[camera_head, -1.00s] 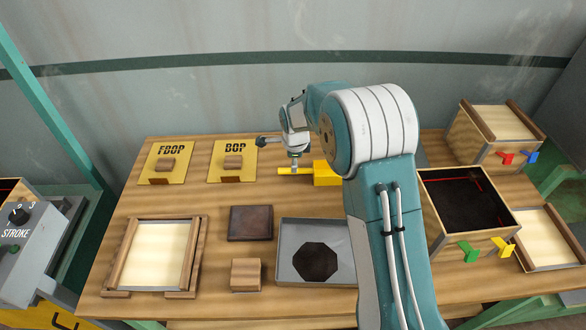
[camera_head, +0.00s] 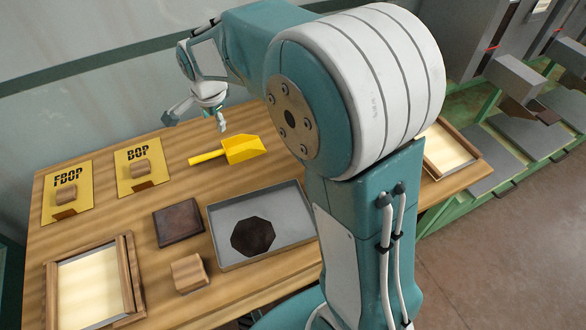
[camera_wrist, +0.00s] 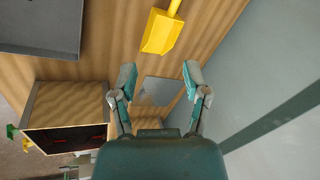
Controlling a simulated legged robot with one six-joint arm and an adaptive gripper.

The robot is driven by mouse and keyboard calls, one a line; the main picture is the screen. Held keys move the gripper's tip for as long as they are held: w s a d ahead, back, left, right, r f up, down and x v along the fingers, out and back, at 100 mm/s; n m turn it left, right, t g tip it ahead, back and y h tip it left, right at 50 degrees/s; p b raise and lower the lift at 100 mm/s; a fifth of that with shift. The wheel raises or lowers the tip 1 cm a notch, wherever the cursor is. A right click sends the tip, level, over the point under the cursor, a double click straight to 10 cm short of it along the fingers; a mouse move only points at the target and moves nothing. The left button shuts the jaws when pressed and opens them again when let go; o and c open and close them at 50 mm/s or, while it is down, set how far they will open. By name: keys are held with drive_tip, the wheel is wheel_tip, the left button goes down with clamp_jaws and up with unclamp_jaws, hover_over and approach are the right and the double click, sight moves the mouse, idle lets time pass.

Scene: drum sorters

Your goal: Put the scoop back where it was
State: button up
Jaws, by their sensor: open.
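The yellow scoop (camera_head: 243,149) lies on the wooden table behind the grey tray, its handle pointing left. It also shows in the wrist view (camera_wrist: 160,32), near the top, ahead of the fingers and apart from them. My gripper (camera_head: 222,124) is above the table, just behind and left of the scoop's pan in the head view. In the wrist view my gripper (camera_wrist: 160,82) has its two fingers spread with nothing between them.
A grey tray (camera_head: 225,266) with a dark octagonal patch stands in front of the scoop. Yellow FBOP (camera_head: 85,176) and BOP (camera_head: 125,182) plates, a dark square block (camera_head: 178,222) and a small wooden block (camera_head: 188,272) lie leftward. A wooden box (camera_wrist: 72,95) shows in the wrist view.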

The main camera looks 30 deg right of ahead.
drive_tip(key=s+d+r+n+t, duration=0.1)
drive_tip(key=s+d+r+n, duration=0.1)
drive_tip(key=s+r+n, duration=0.3)
drive_tip(key=s+d+r+n, duration=0.1)
drive_tip(key=s+d+r, duration=0.2)
drive_tip(key=s, duration=0.5)
drive_tip(key=s+d+n+t, duration=0.1)
drive_tip(key=s+n, duration=0.6)
drive_tip(key=s, duration=0.7)
drive_tip(key=shift+d+f, duration=0.4)
drive_tip(key=shift+d, duration=0.45)
